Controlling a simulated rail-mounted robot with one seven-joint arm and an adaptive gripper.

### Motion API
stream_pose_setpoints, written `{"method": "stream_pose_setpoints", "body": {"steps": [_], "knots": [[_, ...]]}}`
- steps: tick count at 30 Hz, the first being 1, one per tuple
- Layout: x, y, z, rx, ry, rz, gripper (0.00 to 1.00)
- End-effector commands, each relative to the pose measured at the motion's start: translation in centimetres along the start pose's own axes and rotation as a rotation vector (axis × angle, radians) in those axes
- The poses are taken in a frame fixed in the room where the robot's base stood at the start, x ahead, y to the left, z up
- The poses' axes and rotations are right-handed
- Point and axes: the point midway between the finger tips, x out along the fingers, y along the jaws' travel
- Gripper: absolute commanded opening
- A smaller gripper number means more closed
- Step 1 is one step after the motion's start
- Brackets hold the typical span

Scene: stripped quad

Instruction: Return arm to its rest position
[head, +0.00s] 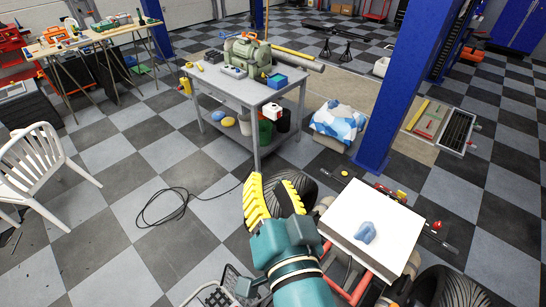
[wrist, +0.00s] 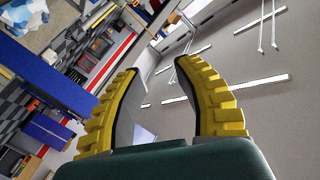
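My gripper (head: 272,198) has yellow ribbed fingers on a teal arm and is in the lower middle of the head view, above the floor area in front of the grey workbench. In the wrist view my gripper (wrist: 155,75) shows its two fingers spread apart with nothing between them. The wrist view looks past the fingers at the ceiling and a far wall, tilted.
A grey workbench (head: 225,88) with a green machine (head: 247,55) stands beyond my gripper. A white board (head: 340,222) with a blue-grey item (head: 366,232) lies to the right. A blue pillar (head: 395,100) rises behind it. A white chair (head: 42,165) stands left. Checkered floor between is clear except a black cable (head: 165,205).

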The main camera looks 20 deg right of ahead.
Motion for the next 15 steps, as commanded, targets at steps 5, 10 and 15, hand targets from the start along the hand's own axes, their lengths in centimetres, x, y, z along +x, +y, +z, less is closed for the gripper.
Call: {"method": "stream_pose_setpoints", "body": {"steps": [5, 10, 15], "knots": [[-4.9, -6.2, -8.7, -0.445, 0.332, -0.130, 0.33], [-6.5, -7.5, -10.5, -0.561, 0.422, -0.135, 0.33], [-6.5, -7.4, -10.5, -0.560, 0.418, -0.134, 0.33]]}}
